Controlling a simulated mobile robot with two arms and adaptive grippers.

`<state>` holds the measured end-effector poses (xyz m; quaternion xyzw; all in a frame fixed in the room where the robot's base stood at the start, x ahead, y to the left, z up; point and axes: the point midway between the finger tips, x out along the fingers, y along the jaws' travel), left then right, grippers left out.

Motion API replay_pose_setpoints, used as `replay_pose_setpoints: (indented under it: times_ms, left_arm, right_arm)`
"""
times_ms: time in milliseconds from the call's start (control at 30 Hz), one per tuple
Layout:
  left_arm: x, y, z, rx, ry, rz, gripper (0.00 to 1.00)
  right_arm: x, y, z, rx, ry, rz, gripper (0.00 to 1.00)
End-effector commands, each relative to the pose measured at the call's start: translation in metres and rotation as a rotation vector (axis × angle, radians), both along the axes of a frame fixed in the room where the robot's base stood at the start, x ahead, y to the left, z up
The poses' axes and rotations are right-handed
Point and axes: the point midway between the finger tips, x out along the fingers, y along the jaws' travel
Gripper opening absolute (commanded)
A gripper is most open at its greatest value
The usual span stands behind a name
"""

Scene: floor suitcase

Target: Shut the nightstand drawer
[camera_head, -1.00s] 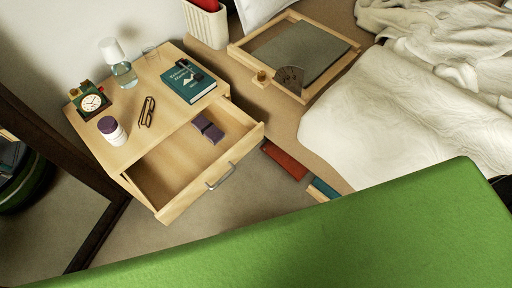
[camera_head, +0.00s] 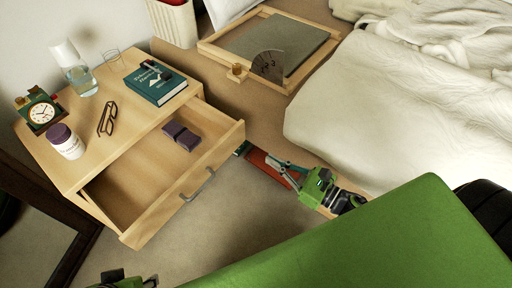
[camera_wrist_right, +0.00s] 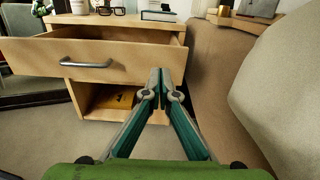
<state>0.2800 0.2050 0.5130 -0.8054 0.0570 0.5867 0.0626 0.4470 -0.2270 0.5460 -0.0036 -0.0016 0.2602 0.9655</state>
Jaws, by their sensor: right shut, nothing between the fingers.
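The wooden nightstand (camera_head: 75,170) stands at the left with its drawer (camera_head: 190,190) pulled well out. A dark purple object (camera_head: 181,136) lies inside the drawer. The drawer front carries a silver handle (camera_head: 197,184); the front also fills the upper left of the right wrist view (camera_wrist_right: 110,62). My right gripper (camera_head: 241,150) is shut and empty, close to the right end of the drawer front. In the right wrist view its fingertips (camera_wrist_right: 160,76) overlap that end; I cannot tell whether they touch. My left gripper (camera_head: 125,281) shows only partly at the bottom edge; its fingers are unclear.
A clock (camera_head: 41,113), a jar (camera_head: 66,141), glasses (camera_head: 107,119), a carafe (camera_head: 76,75) and a book (camera_head: 156,84) sit on the nightstand top. A wooden tray (camera_head: 211,49) lies behind. The bed (camera_head: 360,110) bounds the right; a dark frame stands lower left.

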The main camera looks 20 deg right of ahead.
Motion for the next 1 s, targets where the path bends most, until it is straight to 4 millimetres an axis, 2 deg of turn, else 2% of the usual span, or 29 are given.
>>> replay_pose_setpoints:
  times_ms: [400, 600, 767, 1000]
  left_arm:
    - [0.000, 0.000, 0.000, 0.000, 0.000, 0.000, 0.40]
    - [0.000, 0.000, 0.001, 0.000, -0.002, 0.000, 0.40]
    - [0.000, 0.000, 0.001, 0.000, -0.002, 0.000, 0.40]
    - [0.000, 0.000, 0.001, 0.000, -0.002, 0.000, 0.40]
  right_arm:
    - [0.073, 0.041, 0.001, 0.006, 0.001, -0.002, 0.00]
    - [0.101, 0.058, 0.001, 0.006, 0.002, -0.002, 0.00]
    - [0.112, 0.064, 0.000, 0.006, 0.004, -0.004, 0.00]
    - [0.115, 0.066, 0.000, 0.006, 0.005, -0.003, 0.00]
